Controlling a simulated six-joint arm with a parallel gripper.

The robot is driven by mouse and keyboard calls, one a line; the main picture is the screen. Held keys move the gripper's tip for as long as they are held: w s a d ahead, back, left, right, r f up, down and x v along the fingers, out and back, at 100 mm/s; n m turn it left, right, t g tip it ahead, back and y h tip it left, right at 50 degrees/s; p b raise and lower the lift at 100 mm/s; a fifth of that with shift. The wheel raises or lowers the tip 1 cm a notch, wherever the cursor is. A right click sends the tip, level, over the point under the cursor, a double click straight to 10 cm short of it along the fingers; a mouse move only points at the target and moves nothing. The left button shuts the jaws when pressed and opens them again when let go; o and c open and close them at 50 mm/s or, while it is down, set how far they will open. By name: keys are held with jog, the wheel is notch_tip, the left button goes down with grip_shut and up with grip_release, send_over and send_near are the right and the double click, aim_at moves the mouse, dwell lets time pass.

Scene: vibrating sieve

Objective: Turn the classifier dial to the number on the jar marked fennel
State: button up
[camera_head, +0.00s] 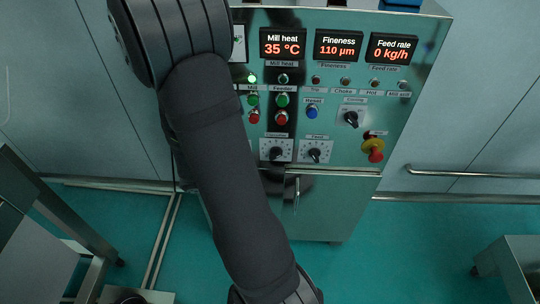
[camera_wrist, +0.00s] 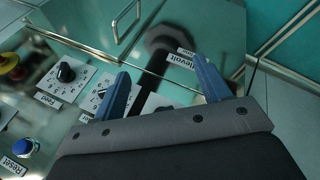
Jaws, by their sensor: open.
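The control cabinet carries two white-plated dials side by side in the head view. The left one, under a label too small to read surely, appears to be the classifier dial (camera_head: 277,152); the right one is the feed dial (camera_head: 314,153). Their settings are too small to read. In the wrist view the panel is turned round: the feed dial (camera_wrist: 65,73) shows clear, and the neighbouring dial plate (camera_wrist: 95,101) is partly covered by a blue finger. My gripper (camera_wrist: 161,68) is open with nothing seen between its fingers; my arm hides it in the head view. No jar marked fennel is in view.
Several lamps and buttons sit above the dials, with a blue button (camera_head: 312,112), a cooling selector (camera_head: 350,119) and a red emergency knob (camera_head: 374,150) to the right. Displays (camera_head: 338,46) read 35 °C, 110 µm and 0 kg/h. A cabinet door handle (camera_head: 296,195) is below.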

jog(key=s+a+f+g+y, duration=0.2)
jog(key=s+a+f+y, duration=0.2)
jog(key=s+a+f, duration=0.25)
jog(key=t+h, duration=0.4)
jog(key=t, duration=0.8)
send_near(275, 157)
jog(key=x, duration=0.9)
jog(key=shift+w, duration=0.25)
jog(key=shift+c, duration=0.2)
jog(key=c, duration=0.9)
